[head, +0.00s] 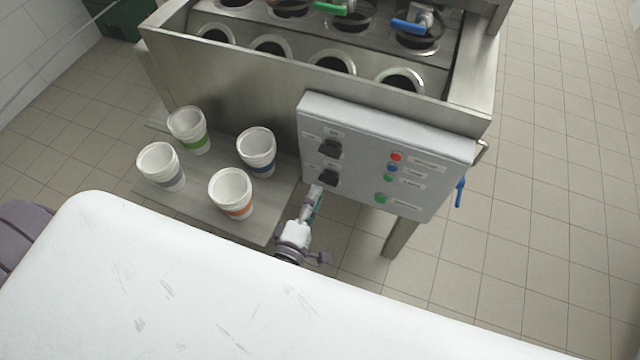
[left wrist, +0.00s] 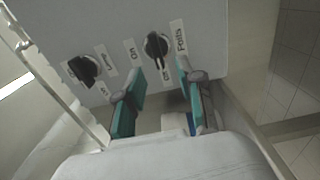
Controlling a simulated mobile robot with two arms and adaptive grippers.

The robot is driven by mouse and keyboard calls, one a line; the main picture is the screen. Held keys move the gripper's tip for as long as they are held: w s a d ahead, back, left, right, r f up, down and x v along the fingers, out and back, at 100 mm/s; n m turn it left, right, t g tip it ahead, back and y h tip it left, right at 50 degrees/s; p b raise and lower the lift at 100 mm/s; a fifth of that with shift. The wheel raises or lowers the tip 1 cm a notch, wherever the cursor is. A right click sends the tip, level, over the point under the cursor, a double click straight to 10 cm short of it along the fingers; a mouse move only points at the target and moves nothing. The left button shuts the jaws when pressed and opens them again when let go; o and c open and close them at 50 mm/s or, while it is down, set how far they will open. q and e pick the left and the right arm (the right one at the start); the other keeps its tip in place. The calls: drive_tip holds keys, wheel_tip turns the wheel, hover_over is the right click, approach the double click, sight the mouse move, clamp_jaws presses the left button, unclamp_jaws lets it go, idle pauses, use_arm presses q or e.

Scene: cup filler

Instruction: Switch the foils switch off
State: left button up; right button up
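The foils switch (left wrist: 156,48) is a black rotary knob beside a "Foils" label on the grey control panel (head: 430,203). In the left wrist view, it sits just beyond the teal fingertips of my left gripper (left wrist: 161,76). The gripper is open, with a clear gap between its fingers and nothing held. In the head view, my left gripper (head: 317,190) is just below the lower black knob (head: 328,178); the upper knob (head: 330,149) is above it. Head-view labels are too small to tell which is foils. My right gripper is out of view.
A second black knob (left wrist: 83,70) sits left of foils. Red (head: 397,156), blue (head: 392,168) and green (head: 381,198) round controls are on the panel's right. Several cups, including an orange-banded one (head: 231,190), stand on a shelf (head: 205,213) left of my gripper.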

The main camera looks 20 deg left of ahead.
use_arm(q)
drive_tip(key=s, duration=0.7)
drive_tip(key=shift+a, duration=0.15)
drive_tip(key=shift+s, duration=0.1)
drive_tip(key=s+a+f+m+g+h+p, duration=0.1)
drive_tip(key=s+f+m+g, duration=0.2)
drive_tip(key=f, duration=0.5)
drive_tip(key=s+f+m+g, duration=0.2)
drive_tip(key=f+m, duration=0.3)
drive_tip(key=f, duration=0.2)
drive_tip(key=s+a+f+m+g+h+p, duration=0.1)
drive_tip(key=s+f+m+g, duration=0.2)
drive_tip(key=f, duration=0.5)
drive_tip(key=s+a+f+m+g+y, duration=0.1)
drive_tip(key=s+a+f+m+g, duration=0.1)
drive_tip(key=s+f+m+g, duration=0.1)
drive_tip(key=s+a+f+m+g, duration=0.2)
drive_tip(key=s+f, duration=0.3)
drive_tip(key=s, duration=0.3)
drive_tip(key=s+a+f+m+g+y, duration=0.1)
drive_tip(key=s+a+f+m+g, duration=0.1)
drive_tip(key=s+f+m+g, duration=0.2)
drive_tip(key=shift+s+a+y, duration=0.3)
drive_tip(key=shift+s, duration=0.95)
